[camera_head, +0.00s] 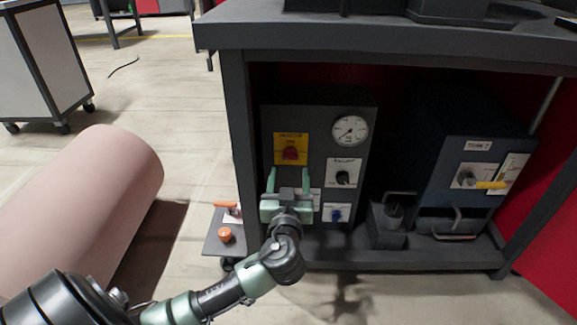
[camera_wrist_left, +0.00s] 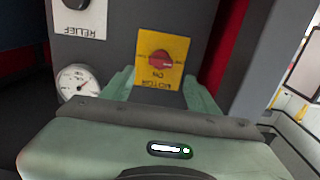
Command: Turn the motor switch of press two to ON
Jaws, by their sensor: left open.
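The motor switch is a red knob (camera_head: 290,153) on a yellow plate (camera_head: 279,139), on the front of a dark control box (camera_head: 314,120) under the bench. In the left wrist view the red knob (camera_wrist_left: 160,59) and yellow plate (camera_wrist_left: 178,47) appear upside down, with MOTOR and ON lettering. The knob looks roughly crosswise there; its exact setting is hard to read. My left gripper (camera_head: 289,178) is open and empty, just below and in front of the knob. In the wrist view its fingers (camera_wrist_left: 158,84) stand on either side of the plate, apart from the knob. My right gripper is out of view.
A white gauge (camera_head: 350,130), a black relief knob (camera_head: 343,178) and a blue knob (camera_head: 336,215) are beside the switch. A blue-grey box with a yellow-handled valve (camera_head: 490,185) stands right. The bench top (camera_head: 390,38) overhangs. A pink cylinder (camera_head: 85,205) lies left.

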